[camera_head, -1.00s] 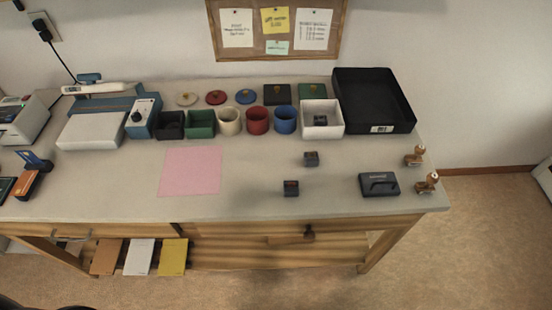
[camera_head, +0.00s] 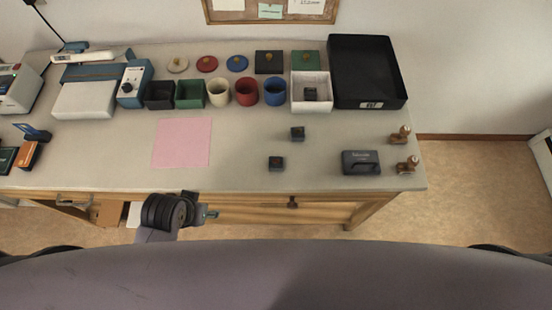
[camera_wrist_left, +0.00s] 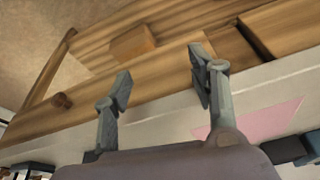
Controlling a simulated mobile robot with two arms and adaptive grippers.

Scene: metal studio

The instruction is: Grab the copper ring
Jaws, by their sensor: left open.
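I cannot make out a copper ring for certain. Two small dark boxes with reddish marks on top, one (camera_head: 297,133) farther back and one (camera_head: 276,163) nearer, stand on the right half of the table; the marks are too small to identify. A similar dark box (camera_head: 311,94) sits inside a white open box (camera_head: 326,104). My left gripper (camera_head: 211,214) is in front of the table's front edge, left of these boxes. In the left wrist view its two fingers (camera_wrist_left: 161,76) are spread apart with nothing between them. My right gripper is not in view.
A pink sheet (camera_head: 182,143) lies flat mid-table. Cups, lids and a large black tray (camera_head: 368,102) line the back. A dark handled block (camera_head: 360,163) and two brown-handled stamps (camera_head: 400,135) stand at right. The wooden table front (camera_head: 255,214) is close to my left gripper.

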